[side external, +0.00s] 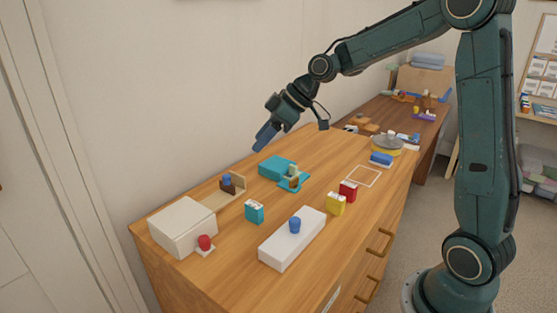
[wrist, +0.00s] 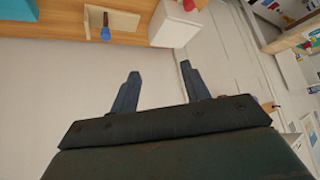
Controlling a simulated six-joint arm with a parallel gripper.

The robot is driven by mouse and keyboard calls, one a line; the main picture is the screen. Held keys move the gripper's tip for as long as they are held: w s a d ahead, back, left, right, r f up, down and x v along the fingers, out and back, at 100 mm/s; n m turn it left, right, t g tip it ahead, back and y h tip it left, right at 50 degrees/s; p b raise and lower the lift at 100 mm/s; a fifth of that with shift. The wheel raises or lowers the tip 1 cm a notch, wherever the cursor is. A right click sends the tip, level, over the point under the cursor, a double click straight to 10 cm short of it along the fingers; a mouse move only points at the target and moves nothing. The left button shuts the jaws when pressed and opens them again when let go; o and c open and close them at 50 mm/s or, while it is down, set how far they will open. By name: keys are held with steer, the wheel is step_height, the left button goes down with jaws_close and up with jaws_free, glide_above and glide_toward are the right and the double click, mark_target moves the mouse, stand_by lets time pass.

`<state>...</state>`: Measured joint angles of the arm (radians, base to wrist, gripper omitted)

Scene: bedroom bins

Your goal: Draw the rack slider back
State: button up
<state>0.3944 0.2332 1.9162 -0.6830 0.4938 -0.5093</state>
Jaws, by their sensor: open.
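A light wooden rack (side external: 227,194) with an upright end plate lies on the wooden cabinet top, right of a white box. A dark brown block with a blue knob (side external: 227,180) sits at this rack and looks like its slider. In the wrist view the rack (wrist: 122,22) and the blue knob (wrist: 106,33) show near the top edge. My gripper (side external: 264,137) is open and empty, in the air above and behind the cabinet top, apart from the rack. In the wrist view its two fingers (wrist: 160,70) point toward the wall and the cabinet edge.
The white box (side external: 183,227) has a red knob (side external: 204,242) in front. A teal box (side external: 277,167) stands right of the rack.

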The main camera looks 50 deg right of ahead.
steer(key=w+d+f+n+t+y, duration=0.1)
steer(key=w+d+f+y, duration=0.1)
steer(key=w+d+f, duration=0.45)
steer(key=n+t+y, duration=0.1)
steer(key=t+y, duration=0.1)
steer(key=y, duration=0.1)
glide_toward(229, 175)
steer(key=v, duration=0.3)
steer(key=shift+s+a+r, duration=0.1)
steer(key=shift+a, duration=0.15)
steer(key=x, duration=1.4)
steer(key=shift+d, duration=0.2)
